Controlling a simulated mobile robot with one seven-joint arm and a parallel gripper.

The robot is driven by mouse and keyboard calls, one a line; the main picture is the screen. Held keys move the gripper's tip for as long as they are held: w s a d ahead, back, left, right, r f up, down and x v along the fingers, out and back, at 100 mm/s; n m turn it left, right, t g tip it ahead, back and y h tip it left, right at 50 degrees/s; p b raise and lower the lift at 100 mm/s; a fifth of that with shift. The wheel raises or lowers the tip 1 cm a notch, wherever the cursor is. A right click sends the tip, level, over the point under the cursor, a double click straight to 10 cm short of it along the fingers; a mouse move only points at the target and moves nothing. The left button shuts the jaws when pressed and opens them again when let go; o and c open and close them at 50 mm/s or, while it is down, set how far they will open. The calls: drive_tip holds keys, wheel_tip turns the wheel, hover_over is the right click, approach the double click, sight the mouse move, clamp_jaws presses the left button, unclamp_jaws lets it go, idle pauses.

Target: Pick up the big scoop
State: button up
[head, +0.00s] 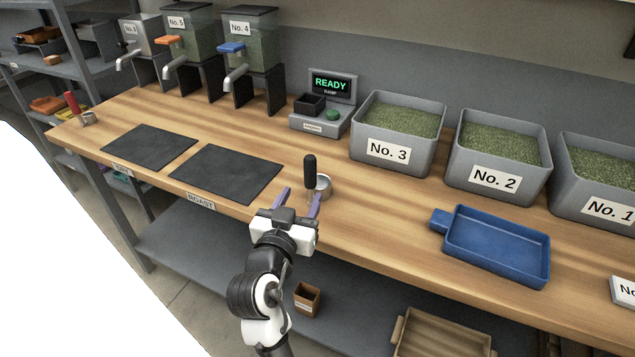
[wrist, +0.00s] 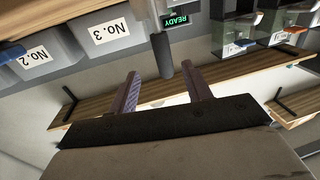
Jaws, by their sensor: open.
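A scoop with a black upright handle (head: 310,170) and a round metal cup (head: 323,186) stands on the wooden counter, right of the dark mats. I take it for the big scoop. Its handle also shows in the wrist view (wrist: 162,56), lined up between and beyond my fingertips. My gripper (head: 301,200) is open and empty at the counter's front edge, just in front of the scoop. Its two purple fingers also show in the wrist view (wrist: 163,82). A scoop with a red handle (head: 72,103) stands at the counter's far left end.
Grey bins No. 3 (head: 360,135), No. 2 (head: 456,165) and No. 1 (head: 570,190) stand at the back right. A blue tray (head: 497,248) lies in front of them. A scale reading READY (head: 322,120) stands behind the scoop. Dark mats (head: 227,173) lie left.

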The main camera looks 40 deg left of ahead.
sight(308, 176)
drive_tip(key=x, duration=0.3)
drive_tip(key=shift+w+a+p, duration=0.1)
drive_tip(key=shift+w+p, duration=0.1)
drive_tip(key=shift+p, duration=0.1)
drive_tip(key=x, duration=0.1)
drive_tip(key=p+x, duration=0.1)
drive_tip(key=x, duration=0.1)
drive_tip(key=p+x, duration=0.1)
drive_tip(key=shift+w+a+r, duration=0.25)
drive_tip(key=shift+a+r, duration=0.05)
drive_tip(key=shift+a, duration=0.05)
drive_tip(key=shift+w+a+f, duration=0.1)
drive_tip(key=shift+w+f, duration=0.05)
drive_tip(key=shift+w, duration=0.15)
drive_tip(key=shift+c, duration=0.4)
clamp_jaws()
